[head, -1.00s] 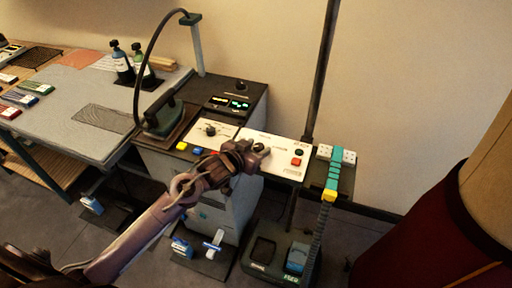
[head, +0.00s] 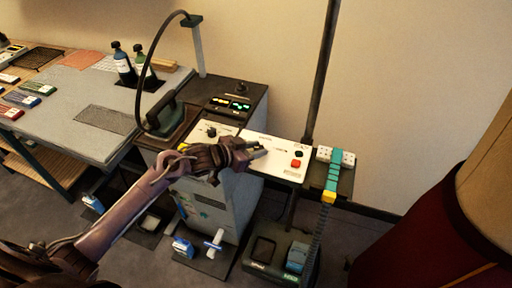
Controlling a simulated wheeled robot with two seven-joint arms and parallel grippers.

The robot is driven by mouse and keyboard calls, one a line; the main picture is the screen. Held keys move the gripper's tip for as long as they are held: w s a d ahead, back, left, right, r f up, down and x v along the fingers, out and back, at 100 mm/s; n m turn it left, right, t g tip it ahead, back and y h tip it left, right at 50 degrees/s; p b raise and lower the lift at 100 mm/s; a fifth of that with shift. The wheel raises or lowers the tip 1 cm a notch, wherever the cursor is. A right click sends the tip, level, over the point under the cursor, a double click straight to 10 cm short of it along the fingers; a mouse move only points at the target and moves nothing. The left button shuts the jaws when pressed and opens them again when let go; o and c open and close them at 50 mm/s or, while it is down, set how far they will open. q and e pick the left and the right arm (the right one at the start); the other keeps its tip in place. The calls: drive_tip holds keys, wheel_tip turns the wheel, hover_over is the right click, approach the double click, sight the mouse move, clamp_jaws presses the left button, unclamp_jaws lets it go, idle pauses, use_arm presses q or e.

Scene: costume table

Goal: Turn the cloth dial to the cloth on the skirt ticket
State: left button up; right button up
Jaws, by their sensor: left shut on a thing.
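My left gripper (head: 262,150) reaches in from the left over the right-hand white control panel (head: 275,168). Its fingers are shut on a dial knob there, which they mostly hide. The knob's pointer and cloth marks are too small or covered to read. A second dark dial (head: 211,131) stands free on the left-hand white panel (head: 227,133), beside the iron. The labels are too small to tell which is the cloth dial. I cannot make out a skirt ticket. My right gripper is not in view.
The iron (head: 163,117) stands on the cabinet left of the panels. A red button (head: 296,163) sits right of my gripper. A dark pole (head: 322,75) rises behind. A grey table (head: 60,118) with bottles and swatch cards is at left; a dark red form (head: 430,230) at right.

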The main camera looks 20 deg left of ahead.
use_arm(q)
drive_tip(key=shift+w+a+f+m+g+h+b, duration=0.15)
drive_tip(key=shift+m+g+h+b, duration=0.15)
drive_tip(key=shift+m+g+h, duration=0.15)
drive_tip(key=shift+w+a+r+m+g+h+b, duration=0.1)
drive_tip(key=shift+m+g+h+b, duration=0.25)
drive_tip(key=shift+m+h, duration=0.15)
drive_tip(key=m+g+h+b, duration=0.1)
drive_tip(key=b, duration=0.2)
drive_tip(key=m+g+h+b, duration=0.1)
drive_tip(key=m+g+b, duration=0.1)
drive_tip(key=m+g+h+b, duration=0.1)
drive_tip(key=m+b, duration=0.1)
drive_tip(key=b, duration=0.1)
drive_tip(key=shift+w+a+f+g+b, duration=0.1)
drive_tip(key=shift+w+f+g+b, duration=0.05)
drive_tip(key=shift+w+g+b, duration=0.2)
drive_tip(key=shift+s+r+m+g+h+b, duration=0.2)
drive_tip(key=shift+m+g+h+b, duration=0.15)
drive_tip(key=shift+m+g+b, duration=0.6)
drive_tip(key=o, duration=1)
drive_tip(key=shift+c, duration=0.2)
drive_tip(key=b+v, duration=0.2)
drive_tip(key=v, duration=0.4)
drive_tip(key=shift+a, duration=0.25)
drive_tip(key=shift+s+a+r, duration=0.2)
drive_tip(key=shift+a+r, duration=0.15)
drive_tip(key=shift+a, duration=0.15)
